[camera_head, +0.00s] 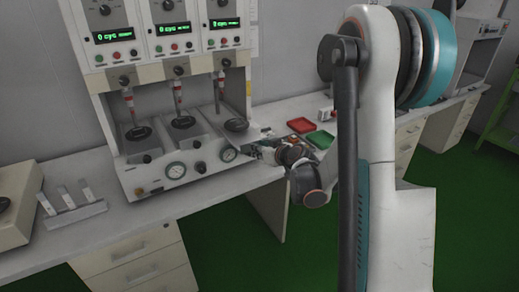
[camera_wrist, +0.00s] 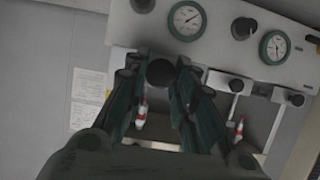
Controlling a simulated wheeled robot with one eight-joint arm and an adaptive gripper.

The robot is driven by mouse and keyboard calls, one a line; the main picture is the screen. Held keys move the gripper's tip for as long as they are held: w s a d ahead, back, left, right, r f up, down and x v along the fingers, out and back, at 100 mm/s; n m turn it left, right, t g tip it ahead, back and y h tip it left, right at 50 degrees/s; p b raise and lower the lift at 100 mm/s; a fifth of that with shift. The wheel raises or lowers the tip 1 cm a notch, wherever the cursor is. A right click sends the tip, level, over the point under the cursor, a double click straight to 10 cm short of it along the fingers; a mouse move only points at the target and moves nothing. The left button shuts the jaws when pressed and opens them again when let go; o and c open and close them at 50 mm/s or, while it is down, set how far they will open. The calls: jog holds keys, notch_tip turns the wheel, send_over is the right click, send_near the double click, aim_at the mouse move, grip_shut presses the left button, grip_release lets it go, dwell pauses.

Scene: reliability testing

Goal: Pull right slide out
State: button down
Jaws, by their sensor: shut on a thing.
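The test machine (camera_head: 190,158) stands on the bench with three slides side by side. In the wrist view, my gripper (camera_wrist: 160,72) is shut on the black knob (camera_wrist: 160,74) of the right slide, one finger on each side. The slide behind the knob is mostly hidden by the fingers.
A red tray (camera_head: 301,125) and a green tray (camera_head: 320,139) lie on the bench to the right. A metal rack (camera_head: 72,212) stands at the left.

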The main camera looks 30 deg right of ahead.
jog(key=c, duration=1.3)
grip_release()
jog(key=v, duration=1.2)
